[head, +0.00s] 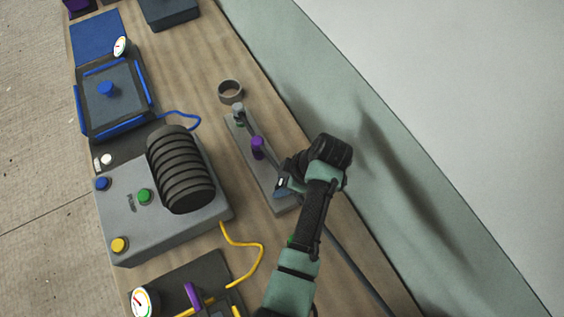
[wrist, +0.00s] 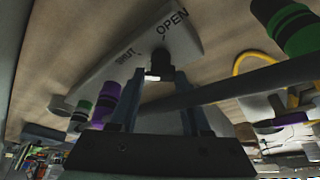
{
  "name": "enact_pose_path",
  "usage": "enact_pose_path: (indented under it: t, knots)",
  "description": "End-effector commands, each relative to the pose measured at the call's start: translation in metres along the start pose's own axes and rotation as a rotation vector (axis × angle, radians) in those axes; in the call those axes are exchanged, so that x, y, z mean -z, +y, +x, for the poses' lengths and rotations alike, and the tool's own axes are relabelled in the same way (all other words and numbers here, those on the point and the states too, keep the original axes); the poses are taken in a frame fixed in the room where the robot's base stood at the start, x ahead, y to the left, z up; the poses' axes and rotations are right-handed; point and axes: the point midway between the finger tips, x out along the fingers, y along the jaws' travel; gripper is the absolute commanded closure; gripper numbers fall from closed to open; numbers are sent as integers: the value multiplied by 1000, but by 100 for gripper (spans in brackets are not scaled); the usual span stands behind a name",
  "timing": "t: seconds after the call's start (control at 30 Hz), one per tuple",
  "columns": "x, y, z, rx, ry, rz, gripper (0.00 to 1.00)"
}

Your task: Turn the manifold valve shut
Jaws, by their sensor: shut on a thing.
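The manifold (head: 246,150) is a long grey bar on the wooden bench in the head view, with a purple fitting (head: 257,147) and a green-banded fitting (head: 238,119) standing on it. In the wrist view its grey plate (wrist: 125,48) carries the words SHUT and OPEN. The dark valve (wrist: 160,56) stands by these words, at the fingertips. My gripper (head: 281,186) is at the near end of the manifold and is shut on the valve; it also shows in the wrist view (wrist: 158,82). The fingers and wrist hide part of the valve, and its exact angle is unclear.
A grey control box (head: 120,215) with a ribbed black cylinder (head: 180,168) stands left of the manifold. A loose ring (head: 231,91) lies beyond the manifold. A blue-framed mould (head: 115,100) is farther left.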

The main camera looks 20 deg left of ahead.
Motion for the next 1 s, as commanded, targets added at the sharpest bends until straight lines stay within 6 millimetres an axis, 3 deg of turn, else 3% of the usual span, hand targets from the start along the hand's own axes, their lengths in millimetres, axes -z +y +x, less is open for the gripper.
enact_pose_path:
  t: [0.03, 0.07, 0.23, 0.53, 0.67, 1.0]
  knots:
    - [0, 0, 0, 0, -1, -3, 100]
    - [0, 0, 0, 0, -1, -3, 51]
    - [0, 0, 0, 0, -1, -2, 23]
    - [0, 0, -1, -1, 0, 0, 23]
    - [0, 1, -12, -4, 0, 0, 23]
    - [-1, 1, -83, -7, -1, -1, 23]
